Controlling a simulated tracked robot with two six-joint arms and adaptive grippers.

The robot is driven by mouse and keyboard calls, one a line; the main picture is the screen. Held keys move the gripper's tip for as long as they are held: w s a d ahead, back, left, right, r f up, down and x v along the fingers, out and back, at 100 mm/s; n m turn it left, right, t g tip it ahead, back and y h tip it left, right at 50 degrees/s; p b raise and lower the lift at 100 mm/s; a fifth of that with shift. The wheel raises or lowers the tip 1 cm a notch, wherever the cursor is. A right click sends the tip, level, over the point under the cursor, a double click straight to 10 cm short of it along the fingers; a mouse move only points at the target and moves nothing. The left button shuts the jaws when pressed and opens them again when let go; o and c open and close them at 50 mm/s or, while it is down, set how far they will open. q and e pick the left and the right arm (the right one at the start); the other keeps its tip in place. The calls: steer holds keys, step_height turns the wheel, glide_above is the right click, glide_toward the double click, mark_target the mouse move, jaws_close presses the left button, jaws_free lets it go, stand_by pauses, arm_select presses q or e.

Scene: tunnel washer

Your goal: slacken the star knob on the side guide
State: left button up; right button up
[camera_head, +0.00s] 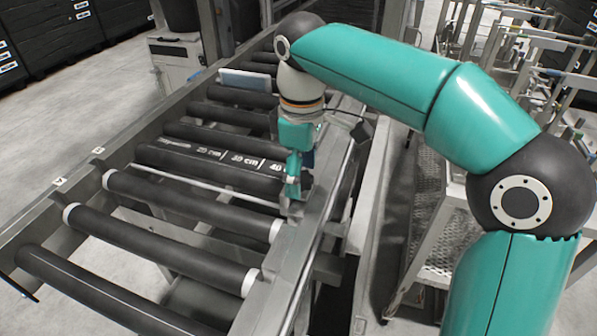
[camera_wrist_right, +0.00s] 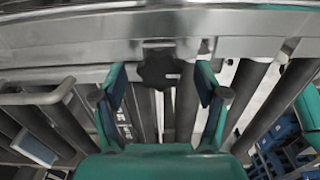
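The dark star knob (camera_wrist_right: 158,68) sits on a metal block at the side rail, in the upper middle of the right wrist view. My right gripper (camera_wrist_right: 161,84) is open, one finger on each side of the knob with a gap on both sides. In the head view my right gripper (camera_head: 296,182) points down at the conveyor's right rail (camera_head: 318,215); the knob is hidden there behind it. Which bar is the side guide I cannot tell for certain; a thin light metal rod (camera_head: 205,186) crosses between the rollers. My left gripper is not in view.
Black rollers (camera_head: 160,245) fill the conveyor; one (camera_head: 215,166) carries white centimetre marks. A blue-grey plate (camera_head: 248,80) lies farther up the rollers. Metal racks (camera_head: 520,60) stand at the right, black crates (camera_head: 50,35) at the far left.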

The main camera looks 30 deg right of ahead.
steer(key=c, duration=1)
steer(key=shift+a, duration=0.1)
